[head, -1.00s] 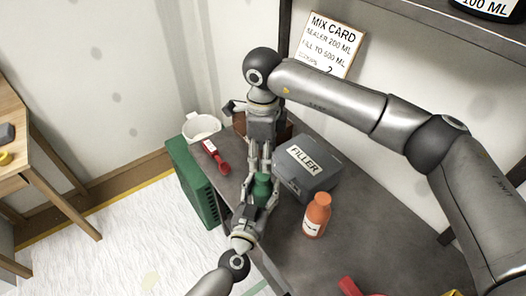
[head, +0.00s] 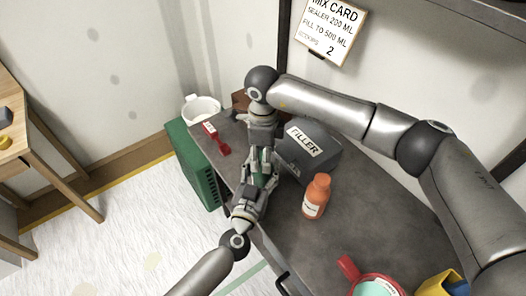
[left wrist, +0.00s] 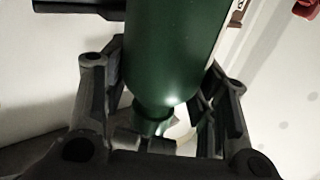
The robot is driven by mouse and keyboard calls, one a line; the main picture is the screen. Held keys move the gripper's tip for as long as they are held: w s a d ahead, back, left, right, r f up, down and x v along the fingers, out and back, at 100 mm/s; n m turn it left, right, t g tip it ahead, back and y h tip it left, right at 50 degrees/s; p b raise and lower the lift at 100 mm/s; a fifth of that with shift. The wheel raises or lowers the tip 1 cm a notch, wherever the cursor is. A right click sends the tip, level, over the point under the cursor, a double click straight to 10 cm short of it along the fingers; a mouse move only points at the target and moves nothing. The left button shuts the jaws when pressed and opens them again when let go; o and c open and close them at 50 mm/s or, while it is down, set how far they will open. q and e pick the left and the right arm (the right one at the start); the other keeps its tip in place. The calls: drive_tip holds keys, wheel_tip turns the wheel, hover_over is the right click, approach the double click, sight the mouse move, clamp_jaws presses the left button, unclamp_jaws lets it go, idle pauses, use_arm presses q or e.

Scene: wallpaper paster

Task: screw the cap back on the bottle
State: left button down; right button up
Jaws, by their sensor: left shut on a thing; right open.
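A green bottle (head: 264,156) is between my two grippers over the near left part of the grey worktop, mostly hidden by fingers in the head view. My left gripper (head: 257,182) is shut on it from below in the picture. In the left wrist view the bottle (left wrist: 178,45) fills the middle, its narrower end towards the bottom, between the left fingers (left wrist: 160,105). My right gripper (head: 262,150) points down at the bottle from above, open, its fingers about the bottle's far end. I cannot make out a separate cap, nor whether the right fingers touch.
A grey FILLER box (head: 309,151) stands close right of the grippers, an orange bottle (head: 316,197) further right. A red-rimmed container (head: 376,286) is at the front. A green case (head: 192,165) stands beside the worktop.

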drive_tip(key=c, duration=1.1)
drive_tip(key=shift+o, duration=0.2)
drive_tip(key=shift+m, duration=1)
drive_tip(key=o, duration=1.2)
drive_tip(key=shift+r, duration=0.1)
wheel_tip(320, 180, up, 12)
use_arm(q)
drive_tip(key=shift+c, duration=2.4)
unclamp_jaws()
